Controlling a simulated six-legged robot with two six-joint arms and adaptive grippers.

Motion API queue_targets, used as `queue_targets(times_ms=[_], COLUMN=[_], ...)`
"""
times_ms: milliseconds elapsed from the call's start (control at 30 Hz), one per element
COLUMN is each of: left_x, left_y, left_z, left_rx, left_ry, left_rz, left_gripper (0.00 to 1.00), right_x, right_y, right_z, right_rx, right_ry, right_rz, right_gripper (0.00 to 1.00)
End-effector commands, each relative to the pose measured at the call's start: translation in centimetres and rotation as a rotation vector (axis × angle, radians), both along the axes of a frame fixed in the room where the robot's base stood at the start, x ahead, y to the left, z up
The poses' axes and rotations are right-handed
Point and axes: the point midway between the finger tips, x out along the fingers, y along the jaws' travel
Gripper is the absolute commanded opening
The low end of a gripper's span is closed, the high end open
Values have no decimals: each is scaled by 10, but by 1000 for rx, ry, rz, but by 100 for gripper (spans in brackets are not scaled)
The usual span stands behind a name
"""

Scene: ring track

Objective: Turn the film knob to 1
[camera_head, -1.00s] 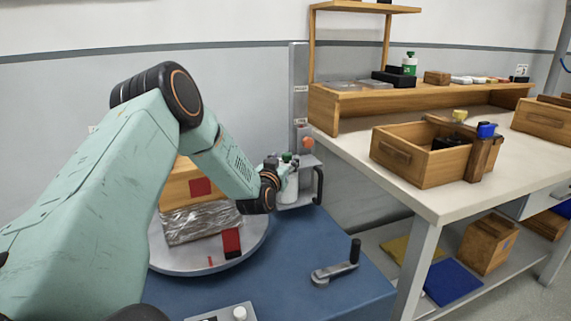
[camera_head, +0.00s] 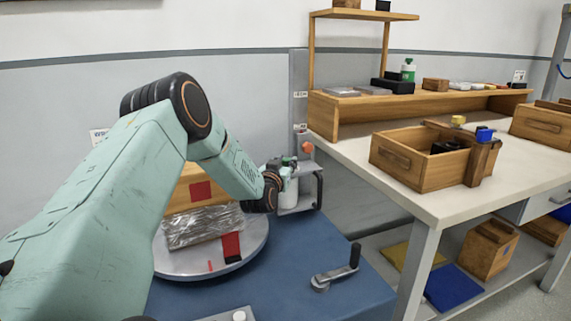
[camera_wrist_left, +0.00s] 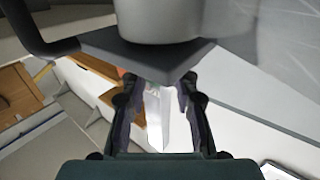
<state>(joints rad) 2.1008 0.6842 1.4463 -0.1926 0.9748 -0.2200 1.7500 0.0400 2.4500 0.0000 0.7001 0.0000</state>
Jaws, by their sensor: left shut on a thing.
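My left gripper (camera_head: 283,172) is at the film carriage (camera_head: 305,196), beside the white film roll (camera_head: 289,190). It is shut on a small part there, apparently the film knob, which the fingers hide in the head view. In the left wrist view, the fingers (camera_wrist_left: 160,92) stand either side of the corner of the carriage's grey plate (camera_wrist_left: 140,52), with a grey cylinder (camera_wrist_left: 160,15) above it. The knob's setting cannot be read. My right gripper is not in view.
The turntable (camera_head: 255,245) carries a film-wrapped load (camera_head: 203,227) near my arm. A crank (camera_head: 338,271) stands on the blue base (camera_head: 275,290). A black handle (camera_head: 319,186) juts from the carriage. The workbench (camera_head: 440,204) with wooden boxes is at the right.

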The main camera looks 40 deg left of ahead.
Motion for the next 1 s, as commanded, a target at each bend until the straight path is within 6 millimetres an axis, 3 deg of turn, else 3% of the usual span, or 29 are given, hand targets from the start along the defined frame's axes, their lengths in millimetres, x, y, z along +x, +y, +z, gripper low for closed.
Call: queue_targets(times_ms=[133,533,1000], left_x=[0,2,6], left_y=[-1,-2,-7], left_z=[0,1,3], left_rx=[0,0,8], left_ry=[1,-1,-5], left_rz=[-1,53,374], left_gripper=[0,0,0], right_x=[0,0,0], right_y=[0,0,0], right_z=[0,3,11], right_rx=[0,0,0], right_ry=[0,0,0], right_rz=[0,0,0], right_gripper=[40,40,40])
